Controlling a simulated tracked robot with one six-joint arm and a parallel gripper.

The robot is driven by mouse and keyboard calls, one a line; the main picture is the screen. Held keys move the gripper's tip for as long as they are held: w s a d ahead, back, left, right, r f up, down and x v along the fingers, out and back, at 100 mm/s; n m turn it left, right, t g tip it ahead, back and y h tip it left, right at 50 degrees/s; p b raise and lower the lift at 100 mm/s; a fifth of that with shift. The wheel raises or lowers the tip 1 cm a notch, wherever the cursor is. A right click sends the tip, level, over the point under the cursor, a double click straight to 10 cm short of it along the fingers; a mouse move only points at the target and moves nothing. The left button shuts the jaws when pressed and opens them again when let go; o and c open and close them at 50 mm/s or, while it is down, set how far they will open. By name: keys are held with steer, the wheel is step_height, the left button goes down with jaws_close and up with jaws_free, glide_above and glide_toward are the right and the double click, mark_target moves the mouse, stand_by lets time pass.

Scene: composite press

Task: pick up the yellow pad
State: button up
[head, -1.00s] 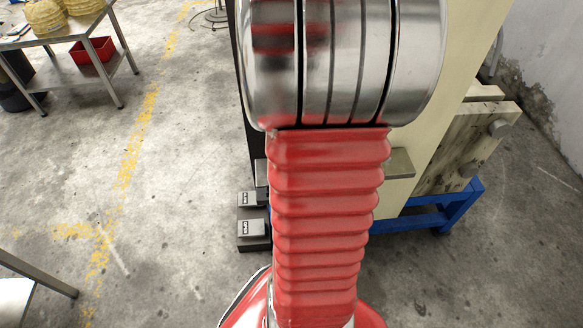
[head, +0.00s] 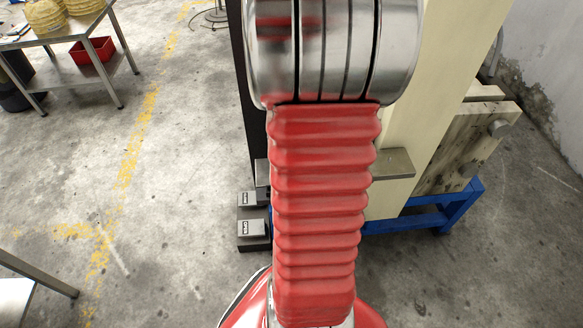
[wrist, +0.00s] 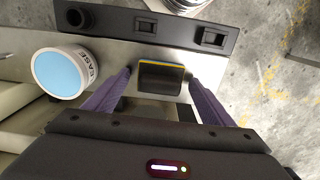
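In the wrist view, the yellow pad (wrist: 162,78) lies on a grey metal surface. It shows a dark top face with a thin yellow edge along its far side and a bluish bit at the right. My gripper (wrist: 158,73) is open, with one purple finger on each side of the pad. The fingertips are close to its sides, and small gaps seem to show. The head view shows neither the pad nor my gripper; my red arm and its metal joint block the middle of it.
In the wrist view, a round tub (wrist: 65,72) with a light blue top and "EASE" lettering stands left of the pad. A dark control strip (wrist: 150,28) with switches runs behind it. In the head view, a steel table (head: 75,72) with a red bin (head: 92,50) stands at upper left.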

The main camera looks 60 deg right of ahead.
steer(key=c, duration=1.1)
steer(key=shift+r, duration=0.1)
step_height(320, 180, up, 10)
steer(key=shift+f, duration=0.1)
stand_by(0.7)
